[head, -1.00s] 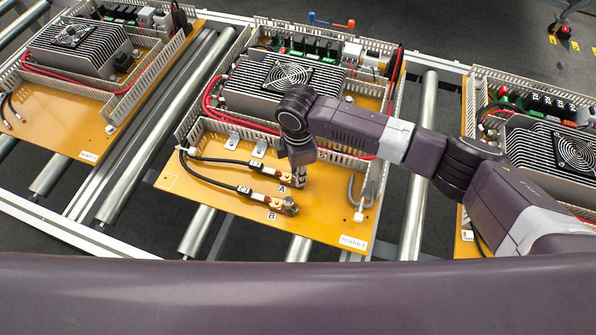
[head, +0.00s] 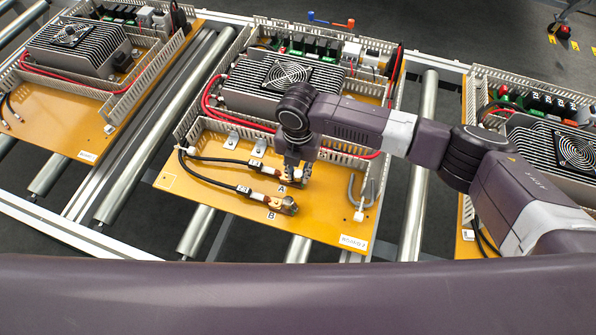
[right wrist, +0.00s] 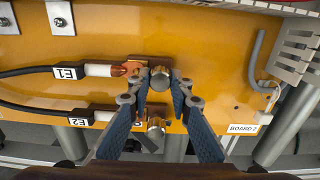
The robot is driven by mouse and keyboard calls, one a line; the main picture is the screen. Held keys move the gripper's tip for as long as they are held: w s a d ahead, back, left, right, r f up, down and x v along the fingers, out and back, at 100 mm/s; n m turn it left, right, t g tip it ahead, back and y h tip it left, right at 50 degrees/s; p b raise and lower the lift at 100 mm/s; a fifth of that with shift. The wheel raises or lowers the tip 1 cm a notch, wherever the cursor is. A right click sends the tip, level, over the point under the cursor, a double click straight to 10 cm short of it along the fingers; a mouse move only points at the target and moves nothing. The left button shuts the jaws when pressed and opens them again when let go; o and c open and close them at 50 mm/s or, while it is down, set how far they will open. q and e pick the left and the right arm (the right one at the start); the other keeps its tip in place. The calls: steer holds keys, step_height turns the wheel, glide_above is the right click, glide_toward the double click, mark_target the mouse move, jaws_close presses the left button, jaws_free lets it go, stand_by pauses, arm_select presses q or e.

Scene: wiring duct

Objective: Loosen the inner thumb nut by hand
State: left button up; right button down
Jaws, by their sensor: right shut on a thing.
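On the orange board of Board 2, the inner terminal A carries a round metal thumb nut (right wrist: 160,80) on a copper lug (right wrist: 127,69), with the black cable E1 running in from the left. My right gripper (head: 298,178) reaches down over terminal A. In the right wrist view its blue fingers (right wrist: 160,86) come up on both sides of the nut, with their tips shut on it. The outer nut (head: 290,205) at terminal B also shows in the right wrist view (right wrist: 155,128), between the fingers and untouched. My left gripper is not in view.
A finned heatsink with a fan (head: 288,75) stands behind the terminals. A slotted wiring duct (head: 345,160) and a grey bent cable (head: 355,190) lie to the right of the gripper. The board's front left is bare.

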steer(key=c, duration=1.8)
jaws_free()
steer(key=shift+f, duration=0.1)
steer(key=m+p, duration=0.4)
steer(key=m, duration=0.1)
steer(key=m+p, duration=0.2)
steer(key=m, duration=0.1)
steer(key=shift+a+r, duration=0.1)
steer(key=shift+r, duration=0.25)
steer(key=shift+f+m+p, duration=0.15)
steer(key=shift+m+p, duration=0.6)
steer(key=shift+m, duration=0.45)
steer(key=shift+f+m, duration=0.15)
steer(key=shift+m, duration=0.15)
steer(key=shift+c, duration=0.8)
jaws_close()
